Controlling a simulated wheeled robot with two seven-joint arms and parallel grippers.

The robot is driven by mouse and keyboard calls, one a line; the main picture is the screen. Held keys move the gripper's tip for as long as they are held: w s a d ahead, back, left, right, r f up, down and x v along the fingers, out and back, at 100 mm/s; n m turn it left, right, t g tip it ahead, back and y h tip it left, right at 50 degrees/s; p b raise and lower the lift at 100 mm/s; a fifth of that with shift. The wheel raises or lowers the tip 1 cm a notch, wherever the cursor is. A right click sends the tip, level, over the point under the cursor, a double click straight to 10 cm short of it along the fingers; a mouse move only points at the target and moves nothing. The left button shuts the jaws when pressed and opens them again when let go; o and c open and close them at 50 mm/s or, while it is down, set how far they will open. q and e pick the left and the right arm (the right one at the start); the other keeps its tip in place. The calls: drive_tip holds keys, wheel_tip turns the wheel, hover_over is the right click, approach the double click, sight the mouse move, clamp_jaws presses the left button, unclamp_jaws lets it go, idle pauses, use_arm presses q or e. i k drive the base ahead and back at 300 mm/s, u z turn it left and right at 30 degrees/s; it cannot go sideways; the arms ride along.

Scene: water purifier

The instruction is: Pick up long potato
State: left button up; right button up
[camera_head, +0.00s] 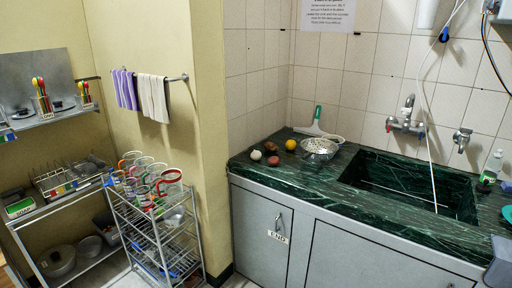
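Several small food items sit close together at the left end of the green marble counter (345,222). Two are brownish: a red-brown lump (273,161) at the front and a darker brown one (270,146) behind it. Either could be the long potato; they are too small to tell. A whitish round item (256,155) lies to their left, and a yellow-orange round fruit (291,144) to their right. No gripper fingers show in this view, and nothing touches the food items.
A metal colander (319,149) stands just right of the food, with a green-handled squeegee (315,124) behind. The sink (405,187) opens further right. A wire rack (160,240) with mugs stands left of the counter.

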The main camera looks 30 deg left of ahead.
sight(270, 146)
drive_tip(key=u, duration=0.85)
drive_tip(key=i, duration=1.1)
drive_tip(key=u, duration=0.75)
